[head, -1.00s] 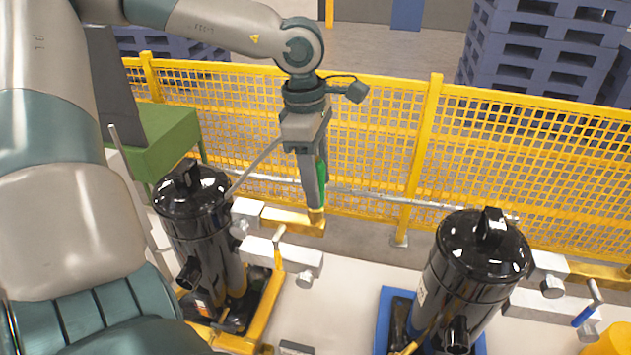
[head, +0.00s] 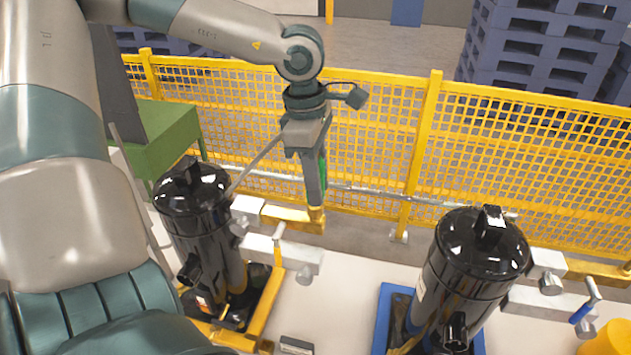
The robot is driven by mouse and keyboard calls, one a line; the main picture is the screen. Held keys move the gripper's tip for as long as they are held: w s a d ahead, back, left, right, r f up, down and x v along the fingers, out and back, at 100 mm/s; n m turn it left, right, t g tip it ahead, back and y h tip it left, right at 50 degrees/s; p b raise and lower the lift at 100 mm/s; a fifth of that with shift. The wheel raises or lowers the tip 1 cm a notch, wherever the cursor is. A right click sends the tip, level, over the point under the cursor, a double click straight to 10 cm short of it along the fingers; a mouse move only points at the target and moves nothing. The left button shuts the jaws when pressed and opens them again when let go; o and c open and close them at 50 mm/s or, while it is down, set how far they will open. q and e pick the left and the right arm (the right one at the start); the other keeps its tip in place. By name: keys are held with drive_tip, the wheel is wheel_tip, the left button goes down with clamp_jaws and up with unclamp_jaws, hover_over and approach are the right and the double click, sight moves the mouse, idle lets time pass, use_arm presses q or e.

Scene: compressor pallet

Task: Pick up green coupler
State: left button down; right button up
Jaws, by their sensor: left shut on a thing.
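The green coupler (head: 323,172) shows as a thin green strip at the right edge of my left gripper, mostly hidden behind its near finger. My left gripper (head: 315,205) points down beside the yellow fence and is shut on the coupler. Its lower end is just above or in front of the yellow bracket (head: 290,218); I cannot tell whether they touch. My right gripper is out of view.
A black compressor cylinder (head: 198,215) on a yellow base stands left of the gripper. Another black cylinder (head: 470,265) on a blue base stands right. The yellow mesh fence (head: 380,150) runs close behind. The white surface (head: 345,285) between the cylinders is mostly clear.

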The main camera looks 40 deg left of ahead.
use_arm(q)
drive_tip(key=shift+r, duration=0.1)
drive_tip(key=shift+r, duration=0.35)
wheel_tip(320, 180, up, 12)
drive_tip(key=b, duration=0.4)
drive_tip(key=shift+r+b, duration=0.1)
drive_tip(key=shift+b, duration=0.2)
wheel_tip(320, 180, up, 15)
drive_tip(key=b, duration=0.2)
